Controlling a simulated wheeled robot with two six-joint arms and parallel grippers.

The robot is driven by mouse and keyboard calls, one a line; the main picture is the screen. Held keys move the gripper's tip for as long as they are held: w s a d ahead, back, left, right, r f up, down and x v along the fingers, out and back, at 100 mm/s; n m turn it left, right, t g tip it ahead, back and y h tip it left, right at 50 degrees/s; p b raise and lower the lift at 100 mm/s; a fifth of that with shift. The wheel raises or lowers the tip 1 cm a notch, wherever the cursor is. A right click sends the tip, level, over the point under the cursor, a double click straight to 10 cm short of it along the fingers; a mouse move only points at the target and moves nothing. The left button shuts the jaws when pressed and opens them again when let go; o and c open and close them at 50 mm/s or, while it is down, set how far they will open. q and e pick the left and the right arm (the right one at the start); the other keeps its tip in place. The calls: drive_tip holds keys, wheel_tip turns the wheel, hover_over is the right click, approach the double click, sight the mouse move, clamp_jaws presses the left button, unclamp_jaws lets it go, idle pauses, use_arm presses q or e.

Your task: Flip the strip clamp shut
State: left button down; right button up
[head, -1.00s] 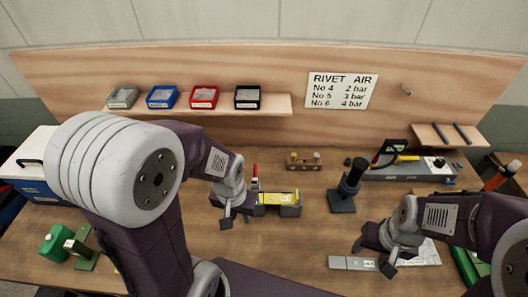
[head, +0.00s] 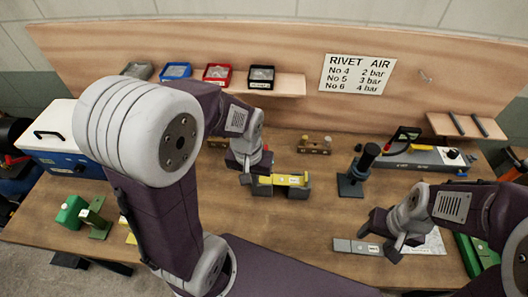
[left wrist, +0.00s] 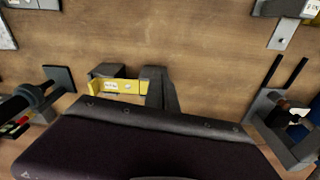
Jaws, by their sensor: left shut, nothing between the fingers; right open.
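The strip clamp (head: 293,192) stands near the middle of the bench, with grey end blocks and a yellow strip (head: 285,180) across them. The yellow strip also shows in the left wrist view (left wrist: 118,86), beside dark grey blocks. My left gripper (head: 246,174) is shut and empty, pointing down at the left end of the clamp. The clamp's red lever is largely hidden by this gripper in the head view, so its angle cannot be told. My right gripper (head: 378,243) is open and empty above the front right of the bench.
A black stand (head: 353,186) is right of the clamp. A wooden block (head: 314,148) with small parts is behind it. A flat grey bar (head: 352,246) lies under my right gripper. Bench between clamp and front is clear.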

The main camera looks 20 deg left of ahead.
use_arm(q)
drive_tip(key=w+a+r+n+p, duration=0.1)
drive_tip(key=w+r+p, duration=0.3)
drive_tip(key=w, duration=0.4)
drive_tip(key=w+a+r+p, duration=0.2)
drive_tip(key=w+r+p, duration=0.2)
drive_tip(key=w, duration=0.4)
drive_tip(key=shift+w+n+g+p, duration=0.3)
drive_tip(key=shift+n+g+p, duration=0.1)
drive_tip(key=shift+p, duration=0.4)
wheel_tip(320, 180, down, 9)
drive_tip(key=p, duration=0.3)
drive_tip(key=shift+r, duration=0.15)
drive_tip(key=s+f+p, duration=0.1)
drive_tip(key=s+d+f+p, duration=0.1)
drive_tip(key=s, duration=0.1)
drive_tip(key=shift+s, duration=0.1)
drive_tip(key=shift+s+f, duration=0.15)
drive_tip(key=shift+s, duration=0.05)
